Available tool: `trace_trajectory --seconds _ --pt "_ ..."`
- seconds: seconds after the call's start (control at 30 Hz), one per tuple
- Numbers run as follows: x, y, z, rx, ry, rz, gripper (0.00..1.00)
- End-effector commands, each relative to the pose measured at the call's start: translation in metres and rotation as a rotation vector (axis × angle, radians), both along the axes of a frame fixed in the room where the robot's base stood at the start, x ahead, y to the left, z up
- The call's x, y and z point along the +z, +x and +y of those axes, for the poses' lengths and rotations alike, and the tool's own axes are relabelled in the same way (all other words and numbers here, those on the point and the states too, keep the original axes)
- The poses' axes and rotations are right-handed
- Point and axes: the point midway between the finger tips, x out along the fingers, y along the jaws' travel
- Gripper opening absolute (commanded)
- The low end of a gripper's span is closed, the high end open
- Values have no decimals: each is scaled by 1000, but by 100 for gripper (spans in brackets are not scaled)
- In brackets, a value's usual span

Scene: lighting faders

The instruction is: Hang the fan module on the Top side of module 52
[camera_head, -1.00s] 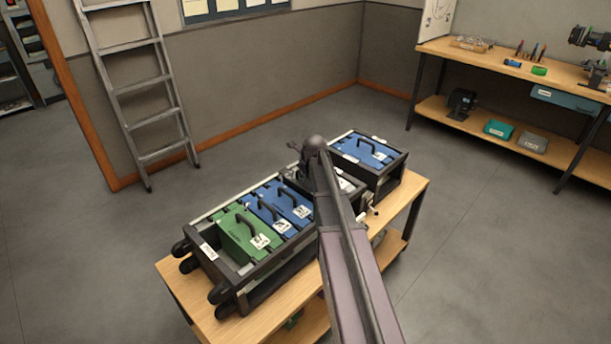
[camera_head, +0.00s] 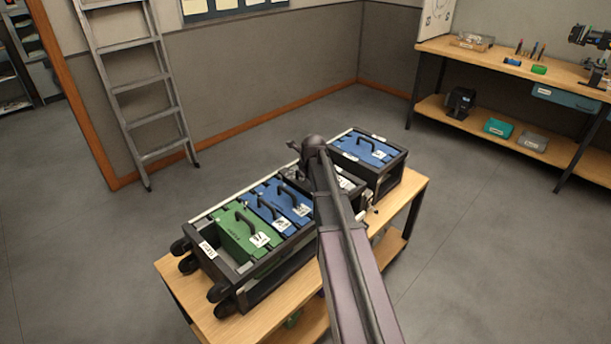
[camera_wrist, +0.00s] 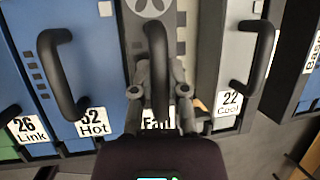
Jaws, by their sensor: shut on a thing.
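The fan module (camera_wrist: 152,10), grey with a round fan symbol and a label reading Fan, shows in the wrist view. My gripper (camera_wrist: 158,92) is shut on its dark handle (camera_wrist: 156,45). Module 52 (camera_wrist: 84,60), blue and labelled Hot, is directly left of it; its first digit is partly covered by its own handle. In the head view my arm hides the fan module and most of my gripper. I cannot tell whether the fan module is raised from its place.
Module 22 (camera_wrist: 215,70), grey and labelled Cool, is right of the fan module. Module 26 (camera_wrist: 14,80), labelled Link, is at the far left. The black rack (camera_head: 233,290) stands on a wooden cart (camera_head: 183,292). A green module (camera_head: 236,236) is near its left end.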

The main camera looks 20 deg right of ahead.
Motion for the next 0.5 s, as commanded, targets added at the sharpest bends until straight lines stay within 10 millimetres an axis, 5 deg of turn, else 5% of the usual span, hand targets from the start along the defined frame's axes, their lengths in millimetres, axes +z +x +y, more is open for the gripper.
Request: trace_trajectory --seconds 0.5 --pt "-8 0 0 0 -1 -1 0"
